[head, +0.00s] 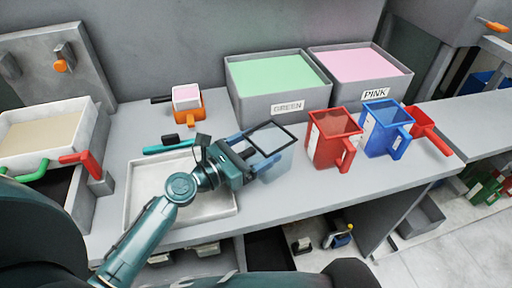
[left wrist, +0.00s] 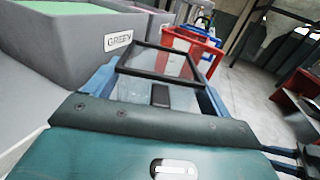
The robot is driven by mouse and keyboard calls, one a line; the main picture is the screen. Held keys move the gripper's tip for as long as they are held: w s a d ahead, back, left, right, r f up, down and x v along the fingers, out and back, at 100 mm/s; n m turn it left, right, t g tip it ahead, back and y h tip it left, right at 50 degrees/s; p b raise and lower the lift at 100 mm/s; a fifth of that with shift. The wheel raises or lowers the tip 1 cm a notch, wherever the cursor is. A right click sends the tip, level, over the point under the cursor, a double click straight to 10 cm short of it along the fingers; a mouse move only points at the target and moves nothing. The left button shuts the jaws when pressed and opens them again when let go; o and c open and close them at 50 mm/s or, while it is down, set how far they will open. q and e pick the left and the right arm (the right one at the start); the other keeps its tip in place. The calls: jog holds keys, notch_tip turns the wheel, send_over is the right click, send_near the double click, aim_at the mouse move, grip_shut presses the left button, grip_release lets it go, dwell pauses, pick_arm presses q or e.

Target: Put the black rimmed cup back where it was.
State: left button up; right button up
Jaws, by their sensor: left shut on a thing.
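The black rimmed cup (head: 280,158) is a clear, square cup with a black rim. It is upright at the table's middle, in front of the green bin; I cannot tell whether its base touches the table. My left gripper (head: 264,155) has its blue fingers on two sides of the cup and is shut on it. The left wrist view shows the cup (left wrist: 165,63) between the fingers (left wrist: 158,92), with its open top visible. My right gripper is in neither view.
A red cup (head: 325,150) and a blue cup (head: 378,140) stand right of the held cup. The GREEN bin (head: 272,105) and PINK bin (head: 345,92) stand behind. A shallow tray (head: 132,190) lies left, under my left arm. An orange cup (head: 190,116) stands at the back left.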

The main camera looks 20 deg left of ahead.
pick_arm(q)
jog(key=o, duration=0.6)
jog(key=shift+f, duration=0.1)
jog(key=o, duration=0.3)
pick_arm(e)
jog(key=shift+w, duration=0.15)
pick_arm(q)
jog(key=shift+s, duration=0.1)
jog(key=b+v, duration=0.3)
jog(key=v, duration=0.7)
jog(key=shift+s+a, duration=0.2)
jog(key=shift+s, duration=0.05)
jog(key=shift+s+a, duration=0.25)
jog(key=shift+s, duration=0.05)
jog(key=shift+s+a, duration=0.1)
jog(key=shift+s, duration=0.1)
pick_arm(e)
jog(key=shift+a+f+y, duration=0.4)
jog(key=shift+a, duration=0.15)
